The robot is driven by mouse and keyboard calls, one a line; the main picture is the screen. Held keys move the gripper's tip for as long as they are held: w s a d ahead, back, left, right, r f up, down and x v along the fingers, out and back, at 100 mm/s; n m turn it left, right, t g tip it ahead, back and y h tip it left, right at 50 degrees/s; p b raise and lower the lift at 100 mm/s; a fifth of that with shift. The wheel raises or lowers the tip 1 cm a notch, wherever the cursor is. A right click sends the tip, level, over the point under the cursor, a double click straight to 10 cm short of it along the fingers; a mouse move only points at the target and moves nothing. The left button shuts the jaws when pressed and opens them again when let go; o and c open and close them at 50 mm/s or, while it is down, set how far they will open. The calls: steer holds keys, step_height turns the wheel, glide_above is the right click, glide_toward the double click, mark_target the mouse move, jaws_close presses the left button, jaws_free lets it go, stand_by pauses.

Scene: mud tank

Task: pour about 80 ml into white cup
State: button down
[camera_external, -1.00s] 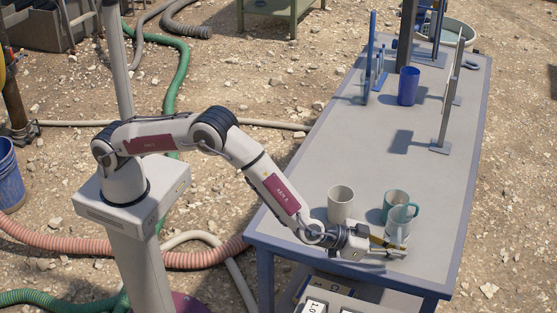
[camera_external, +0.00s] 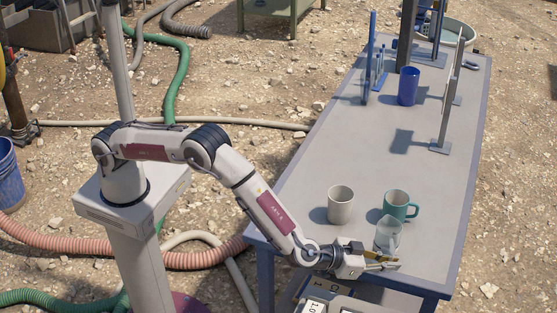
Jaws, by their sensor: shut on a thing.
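A white cup (camera_external: 340,204) stands upright on the table, to the left of a teal cup. My gripper (camera_external: 384,262) is at the near end of the table, shut on a clear beaker (camera_external: 388,236). The beaker looks roughly upright and sits in front of the teal cup, to the right of the white cup and nearer the camera. I cannot tell how much liquid is in it, or whether its base touches the table.
A teal cup (camera_external: 397,206) stands just behind the beaker. The grey table (camera_external: 375,160) is clear in the middle. A blue cup (camera_external: 408,86) and upright stands (camera_external: 441,140) are at the far end. A device with a display (camera_external: 317,306) is below the near edge.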

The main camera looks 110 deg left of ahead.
mark_target(381, 244)
steer(key=s+a+n+g+y, duration=0.1)
steer(key=s, duration=0.1)
steer(key=s+a+n+g+y, duration=0.1)
steer(key=s+a, duration=0.1)
steer(key=s+a+n+g+y, duration=0.1)
steer(key=s+n, duration=0.1)
steer(key=shift+a+r, duration=0.1)
steer(key=shift+a, duration=0.05)
stand_by(0.4)
steer(key=shift+s+a+r+n+h, duration=0.1)
steer(key=shift+a+r+n+h, duration=0.05)
steer(key=shift+r+n, duration=0.25)
steer(key=shift+s+a+r+n+h, duration=0.15)
steer(key=shift+r+n, duration=0.15)
steer(key=shift+r, duration=0.2)
steer(key=s+a+r+n+t+h, duration=0.3)
steer(key=s+a+r+n+t, duration=0.1)
steer(key=r+n, duration=0.3)
steer(key=shift+s+a+r+h, duration=0.4)
steer(key=shift+a+r, duration=0.2)
steer(key=shift+r, duration=0.55)
steer(key=shift+s+a+r+t, duration=0.15)
steer(key=shift+r+t, duration=0.15)
